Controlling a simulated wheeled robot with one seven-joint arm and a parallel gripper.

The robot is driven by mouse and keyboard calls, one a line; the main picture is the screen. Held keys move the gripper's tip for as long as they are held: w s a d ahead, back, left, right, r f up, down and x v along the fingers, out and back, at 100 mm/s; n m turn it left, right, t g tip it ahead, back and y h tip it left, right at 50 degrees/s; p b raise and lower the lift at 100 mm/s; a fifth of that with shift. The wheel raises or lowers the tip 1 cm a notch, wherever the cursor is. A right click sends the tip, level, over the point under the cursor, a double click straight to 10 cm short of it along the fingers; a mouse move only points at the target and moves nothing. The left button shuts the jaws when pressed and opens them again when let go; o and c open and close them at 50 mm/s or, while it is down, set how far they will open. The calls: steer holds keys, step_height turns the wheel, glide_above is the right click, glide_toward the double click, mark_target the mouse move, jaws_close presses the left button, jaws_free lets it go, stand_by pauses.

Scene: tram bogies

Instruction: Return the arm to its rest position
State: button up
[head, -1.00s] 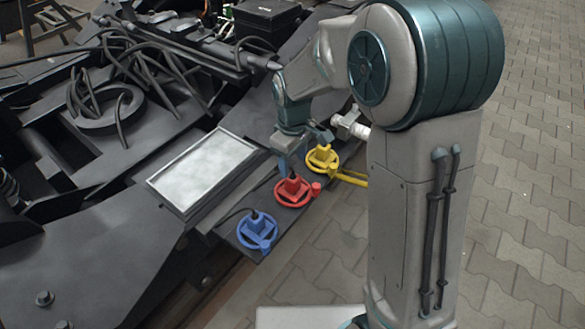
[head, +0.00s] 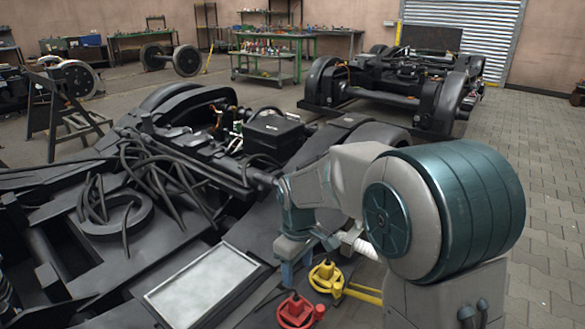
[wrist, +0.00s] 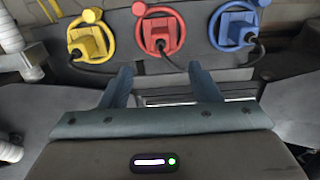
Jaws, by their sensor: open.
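My gripper (wrist: 160,88) is open and empty in the wrist view, its two blue-grey fingers spread apart. It also shows in the head view (head: 287,275), where my arm reaches over the near bogie's edge. Beyond the fingers in the wrist view are a yellow connector (wrist: 90,40), a red connector (wrist: 162,30) and a blue connector (wrist: 238,26), each in a ring of its own colour. In the head view the yellow connector (head: 326,275) and the red connector (head: 296,311) stand below and right of the gripper. The blue one is outside the head view.
A flat grey-white tray (head: 160,309) lies on the near bogie (head: 80,270), left of my gripper. Black cables (head: 165,180) and a black box (head: 273,131) are further back. A second bogie (head: 400,85) stands behind. The paved floor at right (head: 545,200) is clear.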

steer(key=s+d+r+m+t+p, duration=0.1)
steer(key=s+d+r+m+p, duration=0.2)
steer(key=s+r+p, duration=0.3)
steer(key=s+d+r+m+t+p, duration=0.1)
steer(key=s+d+r+m+p, duration=0.3)
steer(key=r+p, duration=0.7)
steer(key=s+d+r+m+p, duration=0.3)
steer(key=s+d+r+p, duration=0.3)
steer(key=r, duration=0.9)
steer(key=s+p, duration=0.2)
steer(key=shift+s+d+r+t+p, duration=0.25)
steer(key=shift+r+t+p, duration=0.15)
